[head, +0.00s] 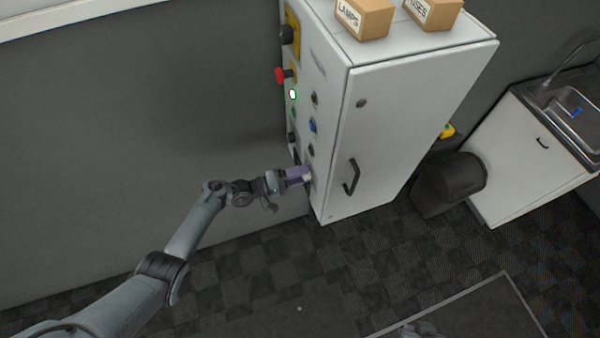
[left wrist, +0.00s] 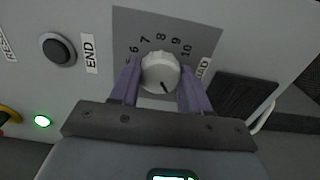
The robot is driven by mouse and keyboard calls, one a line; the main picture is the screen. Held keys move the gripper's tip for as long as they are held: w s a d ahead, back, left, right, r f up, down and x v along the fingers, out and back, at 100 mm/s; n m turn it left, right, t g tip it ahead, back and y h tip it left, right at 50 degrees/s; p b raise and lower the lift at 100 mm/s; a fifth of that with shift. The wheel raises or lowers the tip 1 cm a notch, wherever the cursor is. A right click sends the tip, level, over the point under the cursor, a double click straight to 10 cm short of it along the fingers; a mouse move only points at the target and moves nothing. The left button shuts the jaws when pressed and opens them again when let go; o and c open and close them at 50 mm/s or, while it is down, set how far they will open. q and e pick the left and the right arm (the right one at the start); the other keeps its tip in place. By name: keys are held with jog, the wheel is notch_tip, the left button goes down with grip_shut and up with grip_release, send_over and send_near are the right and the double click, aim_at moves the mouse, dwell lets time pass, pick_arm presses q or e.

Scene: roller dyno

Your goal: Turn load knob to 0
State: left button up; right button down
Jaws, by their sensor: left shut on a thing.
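The load knob (left wrist: 160,71) is a round, pale, ridged dial on a grey scale plate (left wrist: 128,24) of the cabinet's control panel. The numbers 6 to 10 show around its upper side; the lower part of the scale is hidden by my gripper. A dark line on the knob points down and slightly right. My left gripper (head: 298,176) is at the low end of the panel in the head view. In the left wrist view its purple fingers are shut on the knob from both sides. My right gripper (head: 418,329) shows only partly at the bottom edge.
The white cabinet (head: 412,105) carries two cardboard boxes (head: 365,17). A dark bin (head: 448,185) and a sink unit (head: 535,150) stand right.

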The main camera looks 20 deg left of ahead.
pick_arm(q)
jog(key=shift+n, duration=0.8)
jog(key=o, duration=1.1)
jog(key=shift+c, duration=0.2)
jog(key=v, duration=1)
jog(key=shift+s+a, duration=0.2)
jog(key=shift+a, duration=0.1)
